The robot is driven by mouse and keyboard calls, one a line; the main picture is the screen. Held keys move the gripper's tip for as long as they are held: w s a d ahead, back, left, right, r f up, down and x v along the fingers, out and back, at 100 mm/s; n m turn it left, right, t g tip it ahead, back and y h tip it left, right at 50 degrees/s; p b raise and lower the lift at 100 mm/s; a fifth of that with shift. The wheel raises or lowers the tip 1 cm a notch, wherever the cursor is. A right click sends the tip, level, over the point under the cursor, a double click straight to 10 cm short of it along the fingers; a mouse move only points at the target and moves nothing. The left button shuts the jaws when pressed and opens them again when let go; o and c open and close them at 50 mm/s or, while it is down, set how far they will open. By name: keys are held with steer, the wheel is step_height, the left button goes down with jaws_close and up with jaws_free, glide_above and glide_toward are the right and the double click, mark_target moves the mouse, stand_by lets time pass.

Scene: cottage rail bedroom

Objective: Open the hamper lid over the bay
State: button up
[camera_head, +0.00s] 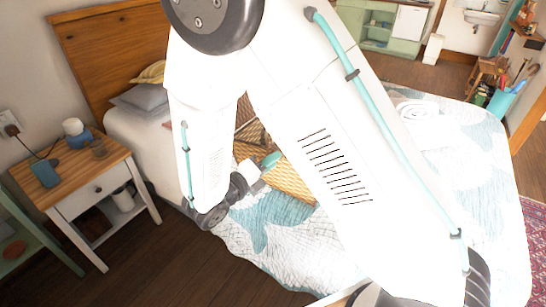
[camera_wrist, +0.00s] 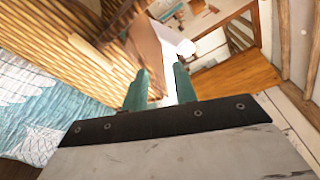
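The woven tan hamper (camera_head: 290,182) shows at the bed, largely hidden behind my arm in the head view. In the wrist view its tan ribbed surface (camera_wrist: 45,35) fills the upper left, with a pale bar (camera_wrist: 92,52) near its edge. I cannot tell which part is the lid or how far it stands open. My gripper (camera_head: 268,162) is in front of the woven surface in the head view. In the wrist view its two teal fingers (camera_wrist: 160,82) are apart, with nothing visibly held between them. Contact with the hamper cannot be made out.
The bed's blue and white quilt (camera_head: 275,240) spreads around the hamper. Dark floor (camera_head: 170,265) is clear in front. Green cabinets (camera_head: 380,25) stand at the back.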

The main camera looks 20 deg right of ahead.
steer(key=w+a+f+n+t, duration=0.1)
steer(key=a+f+n+t, duration=0.2)
steer(key=n, duration=0.1)
steer(key=shift+y, duration=0.5)
steer(key=x, duration=0.7)
steer(key=shift+w+d+f, duration=0.25)
steer(key=shift+w, duration=0.1)
steer(key=shift+c, duration=0.3)
jaws_close()
